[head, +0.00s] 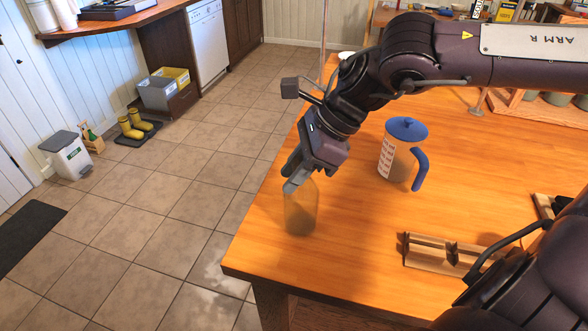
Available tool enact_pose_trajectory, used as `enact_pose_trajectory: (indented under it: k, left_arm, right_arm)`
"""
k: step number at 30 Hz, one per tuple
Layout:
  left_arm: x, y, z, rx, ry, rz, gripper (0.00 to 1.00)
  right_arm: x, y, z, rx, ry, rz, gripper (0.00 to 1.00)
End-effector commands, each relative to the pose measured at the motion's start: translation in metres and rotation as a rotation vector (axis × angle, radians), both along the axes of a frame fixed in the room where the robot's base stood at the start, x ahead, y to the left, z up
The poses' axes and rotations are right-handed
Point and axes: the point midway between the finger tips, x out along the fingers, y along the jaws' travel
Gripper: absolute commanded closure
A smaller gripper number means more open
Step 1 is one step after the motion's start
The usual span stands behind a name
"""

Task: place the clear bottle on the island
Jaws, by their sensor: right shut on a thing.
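The clear bottle (301,212) is upright and see-through, near the left front corner of the wooden island (350,240). My right gripper (298,182) comes down over its top and is shut on it. The fingers hide the bottle's neck. The bottle's base appears at or very close to the island top; I cannot tell whether it touches. My left gripper is not in view.
A clear pitcher with a blue lid and handle (398,158) stands right of the bottle. A wooden rack (435,253) lies toward the front right. The island's left edge is close to the bottle, with tiled floor (165,215) beyond. Bare wood lies between bottle and rack.

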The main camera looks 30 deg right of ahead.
Motion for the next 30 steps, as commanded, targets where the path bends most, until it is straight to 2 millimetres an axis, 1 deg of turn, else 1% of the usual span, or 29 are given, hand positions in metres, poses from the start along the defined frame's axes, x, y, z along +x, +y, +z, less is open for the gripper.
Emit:
enact_pose_trajectory:
  k: [3,4,9,17,20,21,26,30]
  left_arm:
    - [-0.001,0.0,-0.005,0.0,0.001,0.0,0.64]
    - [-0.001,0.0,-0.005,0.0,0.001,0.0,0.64]
    - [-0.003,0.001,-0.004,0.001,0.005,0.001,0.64]
    - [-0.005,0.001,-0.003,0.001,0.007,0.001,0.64]
    - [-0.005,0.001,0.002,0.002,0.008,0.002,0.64]
    - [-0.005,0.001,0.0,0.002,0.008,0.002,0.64]
    - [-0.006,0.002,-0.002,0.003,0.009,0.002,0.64]
    - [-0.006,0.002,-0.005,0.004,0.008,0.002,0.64]
  right_arm:
    - [0.0,0.0,-0.004,0.0,-0.002,0.0,1.0]
    - [0.0,0.0,-0.004,0.0,0.0,0.0,0.72]
    - [0.0,0.0,-0.003,0.0,0.0,0.0,0.52]
    - [0.0,0.0,-0.002,0.0,0.0,0.0,0.52]
    - [0.0,0.0,0.003,0.0,0.0,0.0,0.52]
    - [0.0,-0.001,0.004,0.0,-0.002,0.0,0.52]
    - [-0.004,-0.012,0.022,-0.002,-0.008,-0.001,0.52]
    - [-0.011,-0.025,0.045,-0.001,-0.007,-0.002,0.52]
